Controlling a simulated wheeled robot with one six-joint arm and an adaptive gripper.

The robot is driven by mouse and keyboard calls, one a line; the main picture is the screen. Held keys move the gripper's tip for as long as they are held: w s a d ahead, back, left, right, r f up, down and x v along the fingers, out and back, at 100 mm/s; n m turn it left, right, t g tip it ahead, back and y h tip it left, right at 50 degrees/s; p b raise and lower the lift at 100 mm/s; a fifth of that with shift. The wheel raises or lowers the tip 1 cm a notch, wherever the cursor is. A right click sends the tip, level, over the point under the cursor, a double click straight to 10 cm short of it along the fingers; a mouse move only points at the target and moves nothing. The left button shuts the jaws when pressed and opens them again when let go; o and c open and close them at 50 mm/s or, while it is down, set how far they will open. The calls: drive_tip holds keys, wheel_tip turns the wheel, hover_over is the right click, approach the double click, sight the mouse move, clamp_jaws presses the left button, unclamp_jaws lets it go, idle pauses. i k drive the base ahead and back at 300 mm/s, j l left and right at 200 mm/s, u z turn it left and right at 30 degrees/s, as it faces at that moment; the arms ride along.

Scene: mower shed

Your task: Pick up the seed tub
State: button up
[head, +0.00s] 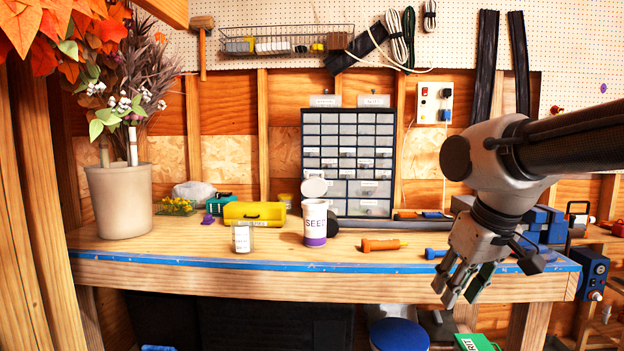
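The seed tub (315,222) stands upright on the workbench near its middle. It is white with a purple band at the bottom and the word SEED on its side, and its round lid is tilted up open. My gripper (459,292) hangs in front of the bench's front edge, to the right of the tub and well apart from it. Its fingers point down and look spread, with nothing visible between them.
A yellow case (255,214) and a small clear jar (242,237) stand left of the tub. A drawer cabinet (348,150) is behind it. An orange-handled tool (382,244) lies to its right. A large beige plant pot (119,200) fills the bench's left end.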

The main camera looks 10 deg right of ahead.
sight(315, 211)
drive_tip(key=i+l+u, duration=0.25)
drive_tip(key=i, duration=0.2)
drive_tip(key=i+l+u, duration=0.3)
drive_tip(key=i, duration=0.2)
